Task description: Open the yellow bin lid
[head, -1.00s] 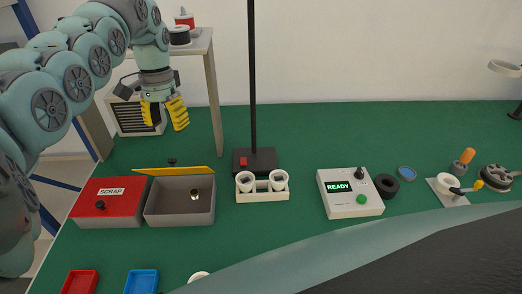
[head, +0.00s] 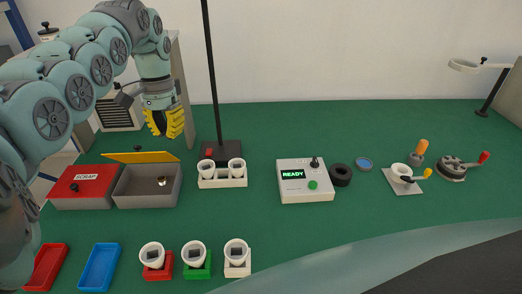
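The yellow bin lid (head: 140,157) stands raised at the back edge of a grey bin (head: 148,199), so the bin is open. A small metallic bulb-like object (head: 162,181) lies inside it. A dark knob (head: 137,148) shows just behind the lid. My gripper (head: 165,136), with yellow ribbed fingers, hangs above and behind the bin, to the right of the lid and apart from it. Its fingers look parted, with nothing visible between them.
The red scrap bin (head: 83,181) is shut at left. A white two-cup holder (head: 222,183) and a black pole (head: 212,80) stand right of the grey bin. Red and blue trays (head: 99,267) and several cups are in front. A READY box (head: 305,186) stands centre-right.

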